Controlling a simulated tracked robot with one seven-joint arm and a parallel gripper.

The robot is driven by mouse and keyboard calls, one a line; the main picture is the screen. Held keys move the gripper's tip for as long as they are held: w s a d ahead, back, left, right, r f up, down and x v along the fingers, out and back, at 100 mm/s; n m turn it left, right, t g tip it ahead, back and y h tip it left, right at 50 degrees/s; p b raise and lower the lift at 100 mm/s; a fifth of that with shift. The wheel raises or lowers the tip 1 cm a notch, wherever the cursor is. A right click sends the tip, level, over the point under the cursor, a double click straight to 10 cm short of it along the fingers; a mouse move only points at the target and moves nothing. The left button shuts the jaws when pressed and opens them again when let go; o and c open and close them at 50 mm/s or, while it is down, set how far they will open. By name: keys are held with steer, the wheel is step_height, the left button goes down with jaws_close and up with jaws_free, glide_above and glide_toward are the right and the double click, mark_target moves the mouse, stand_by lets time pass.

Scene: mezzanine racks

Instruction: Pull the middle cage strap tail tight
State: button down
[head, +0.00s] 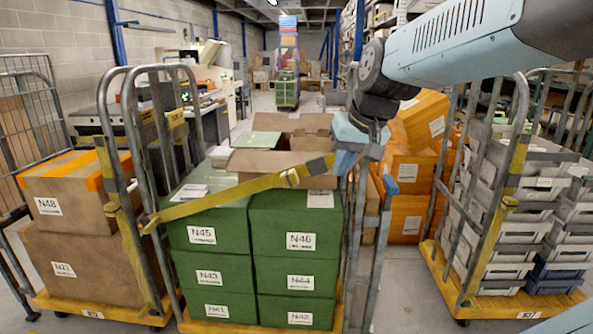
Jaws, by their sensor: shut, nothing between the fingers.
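The middle cage (133,110) holds stacked green boxes (297,225). A yellow strap (225,197) slants across its front, rising from the left post to the right side. My gripper (352,150) is at the strap's upper right end, by the cage's right post. It is shut with nothing held. The fingertips are partly hidden, and I cannot tell whether they touch the strap. I cannot make out a separate loose tail.
Left stands a cage with brown boxes (80,204); right, a cage with grey trays (511,222). Both have yellow straps on their posts. An open carton (272,160) tops the green boxes. Orange boxes (408,172) stand behind my gripper. The aisle behind is open.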

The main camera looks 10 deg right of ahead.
steer(key=w+d+m+y, duration=0.1)
steer(key=w+d, duration=0.2)
steer(key=w, duration=0.9)
steer(key=m, duration=0.1)
glide_above(299, 179)
steer(key=s+d, duration=0.3)
steer(key=d, duration=0.1)
steer(key=shift+y, duration=0.3)
step_height(299, 179, down, 11)
steer(key=shift+s+f, duration=0.1)
steer(key=shift+s, duration=0.05)
steer(key=shift+w+a+f, duration=0.15)
steer(key=shift+a, duration=0.3)
steer(key=shift+w+a+f, duration=0.1)
steer(key=shift+a, duration=0.35)
steer(key=shift+w+a+f, duration=0.25)
steer(key=shift+a, duration=0.35)
